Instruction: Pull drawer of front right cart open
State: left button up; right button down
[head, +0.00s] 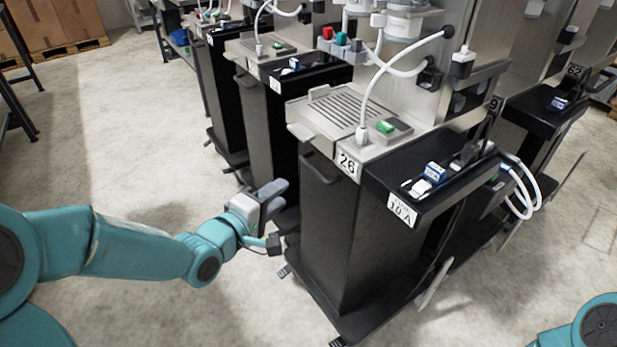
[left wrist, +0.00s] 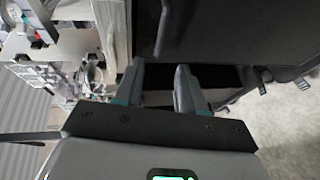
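The front right cart (head: 335,235) is a tall black box under the grey dispenser counter marked 26. A dark handle (head: 320,170) shows near the top of its drawer front. The drawer looks closed, its front about under the counter edge. My left gripper (head: 277,197) is left of the cart's front, below handle height, and appears apart from it. In the left wrist view its two grey fingers (left wrist: 158,68) are spread with nothing seen between them. Dark cart surfaces fill the area beyond the fingertips. My right gripper is out of view.
A black shelf marked 10 A (head: 405,212) juts out right of the cart, with white hoses (head: 522,190) beyond. More black carts (head: 270,130) stand behind to the left. Low black feet (head: 335,325) stick out at floor level. Concrete floor (head: 120,140) is open on the left.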

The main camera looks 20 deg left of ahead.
pick_arm(q)
jog(key=x, duration=1.2)
jog(key=shift+w+d, duration=0.25)
jog(key=shift+f, duration=0.15)
grip_shut()
